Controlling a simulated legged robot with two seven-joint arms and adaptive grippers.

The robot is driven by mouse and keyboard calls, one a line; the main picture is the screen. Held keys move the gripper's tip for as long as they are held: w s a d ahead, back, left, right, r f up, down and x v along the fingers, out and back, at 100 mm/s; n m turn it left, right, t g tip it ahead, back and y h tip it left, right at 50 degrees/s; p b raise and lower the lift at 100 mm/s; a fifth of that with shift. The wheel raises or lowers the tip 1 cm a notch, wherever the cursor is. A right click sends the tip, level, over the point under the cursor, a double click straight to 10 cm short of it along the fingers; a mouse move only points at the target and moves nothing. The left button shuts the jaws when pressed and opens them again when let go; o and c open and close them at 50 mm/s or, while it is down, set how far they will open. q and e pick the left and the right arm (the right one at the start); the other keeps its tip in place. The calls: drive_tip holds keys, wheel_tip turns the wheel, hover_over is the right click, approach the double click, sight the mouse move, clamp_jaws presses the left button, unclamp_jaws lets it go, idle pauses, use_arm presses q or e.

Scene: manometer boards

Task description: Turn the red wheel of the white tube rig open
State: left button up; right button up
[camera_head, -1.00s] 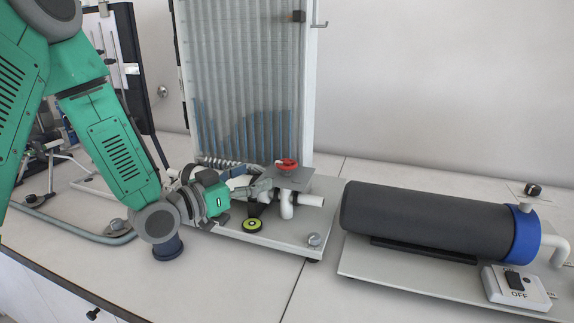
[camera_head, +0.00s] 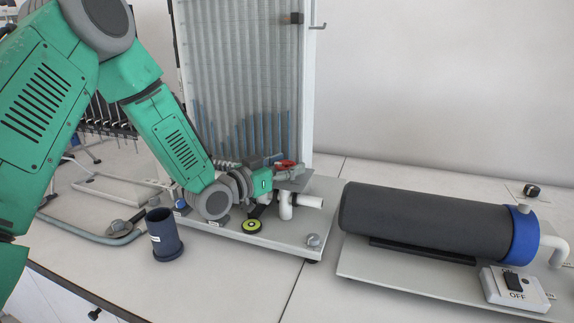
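The white tube rig (camera_head: 308,95) stands at the centre, with a tall board of clear tubes and a white base plate. Its red wheel (camera_head: 286,163) sits low in front of the board, above white pipes (camera_head: 287,205). Part of the wheel is hidden behind my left gripper (camera_head: 288,172). My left arm comes in from the left and the gripper is at the wheel. I cannot tell whether the fingers touch it or how far apart they are. My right gripper is not in view.
A dark cylinder (camera_head: 425,222) with a blue end lies on a plate at the right, with a switch box (camera_head: 515,287) marked OFF. A dark blue cup (camera_head: 163,235) stands left of the rig. A black and yellow disc (camera_head: 251,226) is on the rig's base.

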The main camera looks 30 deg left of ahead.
use_arm(q)
drive_tip(key=shift+a, duration=0.1)
drive_tip(key=c, duration=0.6)
drive_tip(key=shift+a+f, duration=0.25)
drive_tip(key=shift+a, duration=0.1)
drive_tip(key=shift+c, duration=0.2)
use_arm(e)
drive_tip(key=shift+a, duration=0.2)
use_arm(q)
drive_tip(key=shift+d, duration=0.2)
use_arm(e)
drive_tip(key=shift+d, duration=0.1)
use_arm(q)
drive_tip(key=shift+s+f+n+y, duration=0.1)
drive_tip(key=shift+n+y, duration=0.3)
drive_tip(key=shift+y, duration=0.3)
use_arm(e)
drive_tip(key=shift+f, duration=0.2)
